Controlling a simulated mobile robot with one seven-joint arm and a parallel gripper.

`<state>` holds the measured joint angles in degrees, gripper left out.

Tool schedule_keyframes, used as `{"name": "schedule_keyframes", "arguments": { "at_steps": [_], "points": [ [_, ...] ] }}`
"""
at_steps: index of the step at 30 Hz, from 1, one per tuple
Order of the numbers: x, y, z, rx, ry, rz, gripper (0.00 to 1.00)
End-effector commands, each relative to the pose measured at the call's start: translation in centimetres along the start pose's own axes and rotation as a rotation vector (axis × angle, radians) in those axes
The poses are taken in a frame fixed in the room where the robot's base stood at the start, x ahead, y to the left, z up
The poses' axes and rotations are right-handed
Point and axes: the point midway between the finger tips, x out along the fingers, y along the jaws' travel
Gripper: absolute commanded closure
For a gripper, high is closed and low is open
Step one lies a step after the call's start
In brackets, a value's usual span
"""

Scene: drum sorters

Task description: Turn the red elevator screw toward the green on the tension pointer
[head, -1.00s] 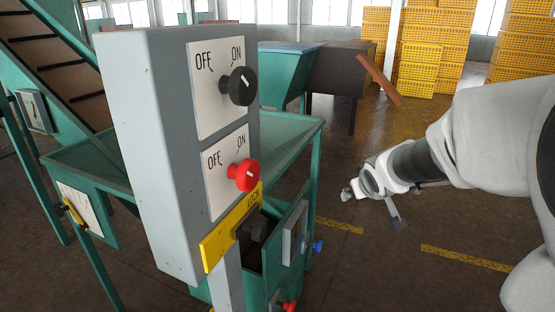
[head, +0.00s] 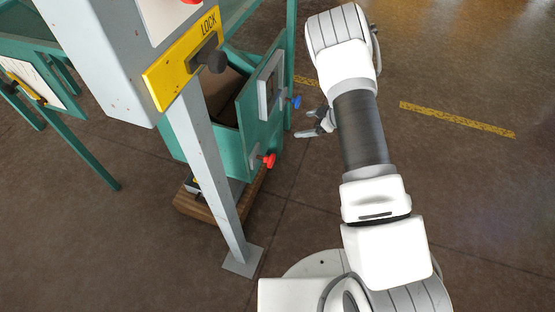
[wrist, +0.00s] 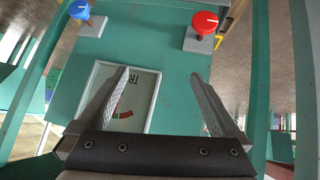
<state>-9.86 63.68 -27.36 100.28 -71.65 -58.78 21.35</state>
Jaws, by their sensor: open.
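The red screw knob (head: 266,160) sticks out low on the side of a green box. In the wrist view the red knob (wrist: 205,23) is at the upper right, with a white mark on its face. A white dial plate (wrist: 142,88) lies behind my fingers there; it shows part of a red and green arc, and the rest is hidden. I cannot tell whether it is the tension pointer. My gripper (head: 312,124) is open and empty in front of the box, to the upper right of the red knob. Its fingers (wrist: 161,74) are apart from both knobs.
A blue knob (head: 296,101) sits above the red one on the box; it also shows in the wrist view (wrist: 79,10). The grey control post (head: 210,165) with a yellow LOCK plate (head: 170,75) stands at left. The floor at right is free.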

Motion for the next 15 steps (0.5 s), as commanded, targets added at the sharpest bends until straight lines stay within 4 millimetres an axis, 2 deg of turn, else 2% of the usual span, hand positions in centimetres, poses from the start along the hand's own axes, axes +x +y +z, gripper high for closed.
{"name": "schedule_keyframes", "arguments": {
  "at_steps": [1, 6, 11, 15],
  "points": [
    [1.3, -1.7, 1.7, -0.002, 0.0, -0.058, 0.0],
    [3.0, -5.5, 4.5, -0.004, 0.017, -0.198, 0.0],
    [3.7, -6.8, 5.3, -0.002, 0.021, -0.242, 0.0],
    [5.2, -7.3, 5.3, -0.004, 0.022, -0.245, 0.0]
  ]
}}
